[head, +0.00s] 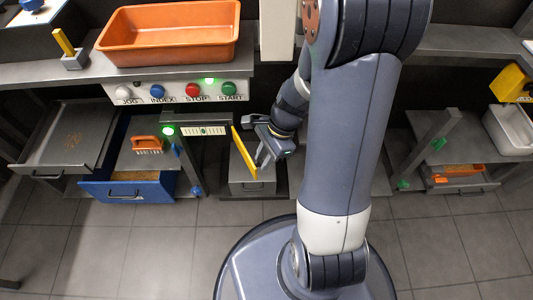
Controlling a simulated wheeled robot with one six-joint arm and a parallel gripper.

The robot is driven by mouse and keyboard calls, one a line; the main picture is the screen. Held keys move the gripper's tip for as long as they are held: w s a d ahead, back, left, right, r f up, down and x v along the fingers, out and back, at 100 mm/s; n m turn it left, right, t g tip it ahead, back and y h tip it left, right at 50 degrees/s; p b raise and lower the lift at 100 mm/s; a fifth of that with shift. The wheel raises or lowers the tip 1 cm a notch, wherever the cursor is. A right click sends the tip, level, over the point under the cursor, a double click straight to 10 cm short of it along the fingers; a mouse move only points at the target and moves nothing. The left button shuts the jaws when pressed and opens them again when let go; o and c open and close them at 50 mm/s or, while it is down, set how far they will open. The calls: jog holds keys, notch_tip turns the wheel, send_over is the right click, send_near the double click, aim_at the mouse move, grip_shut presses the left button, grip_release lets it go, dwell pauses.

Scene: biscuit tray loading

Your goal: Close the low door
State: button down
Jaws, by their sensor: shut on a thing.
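The low door looks to be the narrow yellow panel (243,152), seen nearly edge-on below the button panel. It stands out towards me from the dark opening, so it is open. My gripper (262,157) is right beside its right face and is shut on it, probably by its handle. The fingertips are small and partly dark here, so the exact grip is hard to see.
A grey box (253,187) stands below the door. To the left are an open blue drawer (125,190) and a pulled-out grey tray (57,153). An orange bin (168,54) sits on the worktop above the buttons. The tiled floor in front is clear.

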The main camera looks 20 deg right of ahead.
jog(key=shift+s+a+r+m, duration=0.15)
jog(key=shift+a+m, duration=0.15)
jog(key=shift+a, duration=0.15)
jog(key=w+a+m+t+h+p, duration=0.35)
jog(key=a+m+t+p, duration=0.2)
jog(key=a+m, duration=0.85)
jog(key=w+a+m+h+p, duration=0.1)
jog(key=w+a+m+p, duration=0.3)
jog(key=p, duration=0.4)
jog(key=shift+w+a+m, duration=0.4)
jog(key=shift+w+m, duration=0.3)
jog(key=shift+w, duration=0.55)
jog(key=c, duration=1.2)
grip_release()
jog(key=shift+c, duration=0.2)
